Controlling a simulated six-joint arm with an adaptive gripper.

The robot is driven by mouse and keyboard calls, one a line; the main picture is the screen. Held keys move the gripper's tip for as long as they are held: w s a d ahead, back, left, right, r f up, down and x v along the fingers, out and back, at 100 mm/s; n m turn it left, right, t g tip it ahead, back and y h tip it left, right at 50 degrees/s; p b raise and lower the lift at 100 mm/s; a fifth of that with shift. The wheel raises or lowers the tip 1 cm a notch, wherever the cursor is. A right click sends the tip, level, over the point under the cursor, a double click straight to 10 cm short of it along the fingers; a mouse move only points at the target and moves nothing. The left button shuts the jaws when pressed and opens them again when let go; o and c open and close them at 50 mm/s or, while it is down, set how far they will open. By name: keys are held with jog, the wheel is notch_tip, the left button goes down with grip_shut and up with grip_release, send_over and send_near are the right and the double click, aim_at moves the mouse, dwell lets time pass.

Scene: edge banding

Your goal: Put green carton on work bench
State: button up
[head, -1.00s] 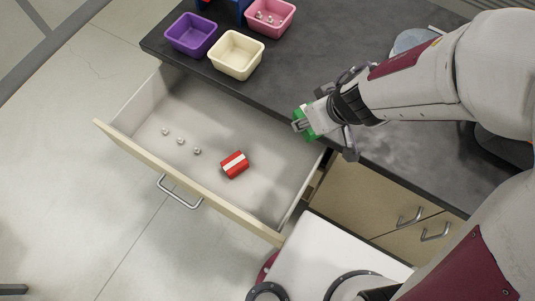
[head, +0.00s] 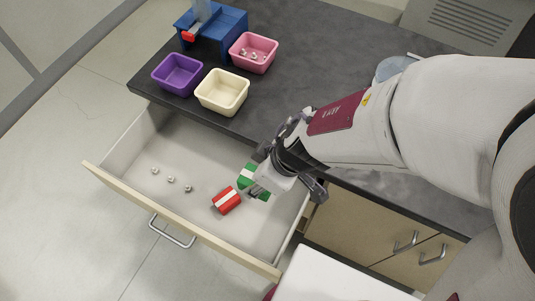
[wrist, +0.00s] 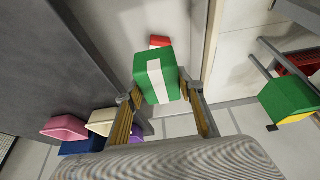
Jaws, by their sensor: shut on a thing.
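The green carton (head: 244,181) with a white band is between the fingers of my gripper (head: 258,186), which is shut on it. In the head view it is over the right part of the open drawer, partly hidden by the gripper. In the wrist view the green carton (wrist: 157,78) is between the fingertips (wrist: 158,92). I cannot tell its exact height above the drawer floor. The dark grey work bench (head: 310,75) lies behind the drawer, and my arm reaches across its front edge.
A red carton (head: 226,201) and several small metal pieces (head: 171,180) lie in the drawer (head: 185,226). Purple (head: 178,75), cream (head: 222,92) and pink (head: 253,53) bins and a blue stand (head: 211,24) are on the bench's left part. The bench middle is clear.

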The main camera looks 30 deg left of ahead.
jog(key=shift+f, duration=0.2)
jog(key=shift+f, duration=11.5)
jog(key=shift+f, duration=2.15)
jog(key=shift+f, duration=0.15)
jog(key=o, duration=1.1)
